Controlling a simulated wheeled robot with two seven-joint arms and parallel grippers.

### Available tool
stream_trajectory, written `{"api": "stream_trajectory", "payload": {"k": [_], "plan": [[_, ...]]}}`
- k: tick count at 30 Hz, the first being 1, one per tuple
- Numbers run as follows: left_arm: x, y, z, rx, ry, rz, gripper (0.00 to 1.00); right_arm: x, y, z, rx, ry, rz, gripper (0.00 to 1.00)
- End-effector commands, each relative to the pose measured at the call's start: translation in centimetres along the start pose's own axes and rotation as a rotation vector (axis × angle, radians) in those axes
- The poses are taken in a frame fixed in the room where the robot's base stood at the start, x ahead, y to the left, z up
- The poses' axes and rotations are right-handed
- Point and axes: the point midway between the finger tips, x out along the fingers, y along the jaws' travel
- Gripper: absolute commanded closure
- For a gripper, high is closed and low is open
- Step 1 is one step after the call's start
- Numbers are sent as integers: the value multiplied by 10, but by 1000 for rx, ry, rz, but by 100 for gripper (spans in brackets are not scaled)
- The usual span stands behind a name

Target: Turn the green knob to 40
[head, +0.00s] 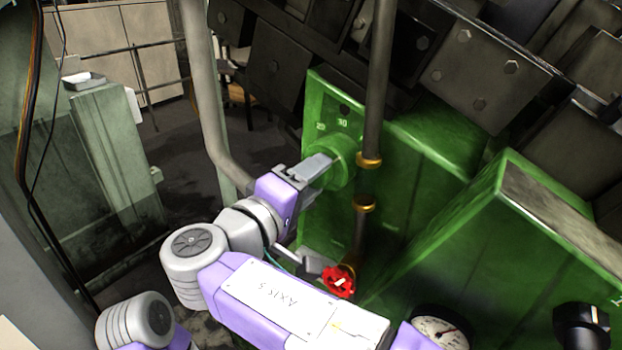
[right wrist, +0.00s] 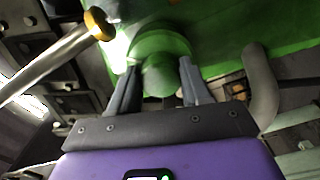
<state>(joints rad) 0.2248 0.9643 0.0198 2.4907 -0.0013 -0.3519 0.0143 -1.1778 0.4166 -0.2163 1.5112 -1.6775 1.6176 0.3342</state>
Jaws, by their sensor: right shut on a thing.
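The green knob (head: 342,167) sits on the upper face of a green panel (head: 318,218), with the numbers 20 and 30 readable above it. My right gripper (head: 318,168) reaches it from the lower left and is shut on it. In the right wrist view the knob (right wrist: 160,72) lies between the two grey fingers of the gripper (right wrist: 155,85). The 40 mark cannot be made out, and the fingers hide part of the knob. My left gripper is not in view.
A vertical pipe (head: 378,90) with brass collars runs just right of the knob. A red valve handle (head: 339,281) is below, close to my right arm. A pressure gauge (head: 438,331) is at the bottom right. A pale bent pipe (head: 208,100) stands left of the panel.

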Motion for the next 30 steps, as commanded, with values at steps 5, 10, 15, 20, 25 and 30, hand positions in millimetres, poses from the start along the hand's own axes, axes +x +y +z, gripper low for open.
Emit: {"api": "stream_trajectory", "payload": {"k": [5,10,15,20,25,30], "plan": [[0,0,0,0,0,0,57,1,1,1,4,-3,2,31],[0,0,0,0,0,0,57,1,1,0,2,-1,1,27],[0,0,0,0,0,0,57,-2,0,0,1,1,0,27],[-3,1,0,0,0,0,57,-22,1,-1,1,4,0,27],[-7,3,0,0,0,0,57,-52,1,-1,0,3,1,27],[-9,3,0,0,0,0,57,-70,1,0,1,0,2,27]]}}
